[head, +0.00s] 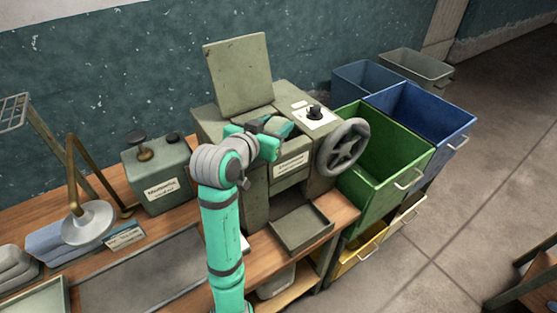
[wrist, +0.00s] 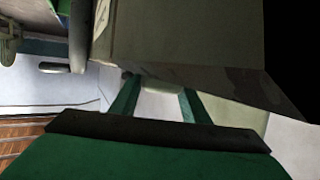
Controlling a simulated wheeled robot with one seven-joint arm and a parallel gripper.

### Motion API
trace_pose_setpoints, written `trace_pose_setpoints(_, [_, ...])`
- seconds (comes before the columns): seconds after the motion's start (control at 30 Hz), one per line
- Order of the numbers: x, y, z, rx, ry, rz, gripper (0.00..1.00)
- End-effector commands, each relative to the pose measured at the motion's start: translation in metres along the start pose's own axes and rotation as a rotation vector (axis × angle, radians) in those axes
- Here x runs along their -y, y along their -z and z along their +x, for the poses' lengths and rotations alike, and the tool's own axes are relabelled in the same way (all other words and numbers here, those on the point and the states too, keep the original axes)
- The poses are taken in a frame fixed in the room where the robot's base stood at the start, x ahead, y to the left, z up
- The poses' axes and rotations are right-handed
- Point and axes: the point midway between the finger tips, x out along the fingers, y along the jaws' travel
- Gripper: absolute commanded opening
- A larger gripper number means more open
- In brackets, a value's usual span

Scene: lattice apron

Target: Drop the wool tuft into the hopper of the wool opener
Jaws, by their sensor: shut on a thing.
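The wool opener (head: 256,190) is a grey-green machine on the bench, with its square lid (head: 238,76) standing raised at the back. My teal gripper (head: 280,126) is over the top of the machine, in front of the lid, and covers the hopper opening in the head view. In the wrist view my gripper (wrist: 158,104) has its two green fingers shut on a pale, whitish patch, which seems to be the wool tuft (wrist: 160,103). The tuft cannot be made out in the head view. A large grey-green surface fills the upper part of the wrist view, close to the fingers.
A handwheel (head: 343,148) and a black knob (head: 314,112) are on the machine's right. An empty tray (head: 302,229) lies in front. Green (head: 385,168) and blue (head: 425,112) bins stand right. A labelled box (head: 157,178) and a lamp (head: 88,222) stand left.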

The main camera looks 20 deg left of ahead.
Motion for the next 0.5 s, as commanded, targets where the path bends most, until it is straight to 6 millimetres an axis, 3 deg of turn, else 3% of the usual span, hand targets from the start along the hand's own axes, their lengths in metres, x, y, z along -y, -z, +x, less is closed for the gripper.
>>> trace_pose_setpoints(0.07, [-0.0002, 0.0003, 0.0, 0.0, 0.0, 0.0, 0.21])
trace_pose_setpoints(0.1, [-0.0002, 0.0003, 0.0, 0.0, 0.0, 0.0, 0.51])
trace_pose_setpoints(0.17, [-0.0002, 0.0003, 0.0, 0.0, 0.0, 0.0, 0.64])
trace_pose_setpoints(0.5, [0.0001, 0.0005, -0.0024, -0.001, 0.0, 0.0, 0.64])
